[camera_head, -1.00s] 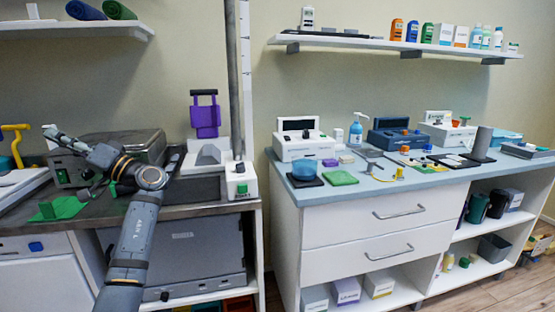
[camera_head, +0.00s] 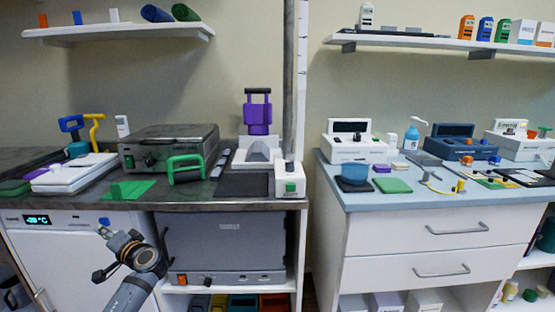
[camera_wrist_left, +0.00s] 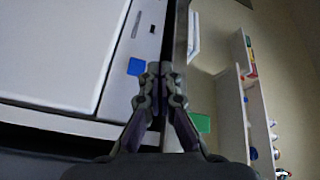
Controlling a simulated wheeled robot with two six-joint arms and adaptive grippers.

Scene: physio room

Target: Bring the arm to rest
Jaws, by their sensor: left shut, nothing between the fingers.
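My left arm comes in at the bottom left of the head view. Its gripper (camera_head: 104,233) is in front of the white cabinet, below the edge of the dark worktop (camera_head: 225,204). In the left wrist view the two fingers of the gripper (camera_wrist_left: 160,70) are together with nothing between them. A small blue square (camera_wrist_left: 135,66) on the cabinet front shows just beside the fingertips; I cannot tell the exact gap. My right gripper is in neither view.
On the worktop are a green mat (camera_head: 128,189), a green-handled block (camera_head: 185,169) and a grey metal box (camera_head: 168,147). The white cabinet (camera_head: 55,255) with a lit display stands below, beside a grey unit (camera_head: 215,246). A blue-topped drawer cabinet (camera_head: 430,193) stands right.

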